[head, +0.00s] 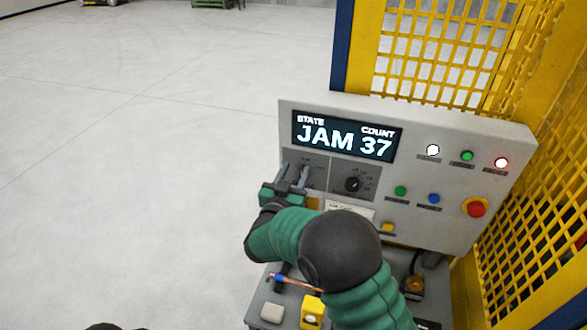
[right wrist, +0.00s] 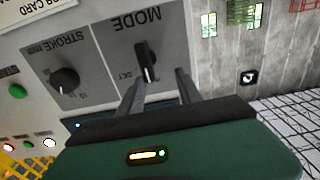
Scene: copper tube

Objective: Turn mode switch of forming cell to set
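The forming cell's control panel (head: 420,215) has a display (head: 345,136) reading STATE JAM, COUNT 37. My right gripper (head: 293,170) is at the panel's left end, in front of the mode area, and covers the mode switch in the head view. The right wrist view is upside down and shows the black mode switch (right wrist: 147,62) under the word MODE, with a SET label beside it. My right gripper (right wrist: 160,78) is open there, with its fingertips on either side of the switch's lower end in the picture. Contact cannot be told. My left gripper is not in view.
The stroke knob (head: 352,184) is right of the gripper, with green (head: 400,190) and blue (head: 434,198) buttons and a red emergency stop (head: 476,208) beyond. A copper tube (head: 296,282) and a yellow block (head: 312,312) lie on the shelf below. Yellow mesh fencing (head: 530,230) stands right.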

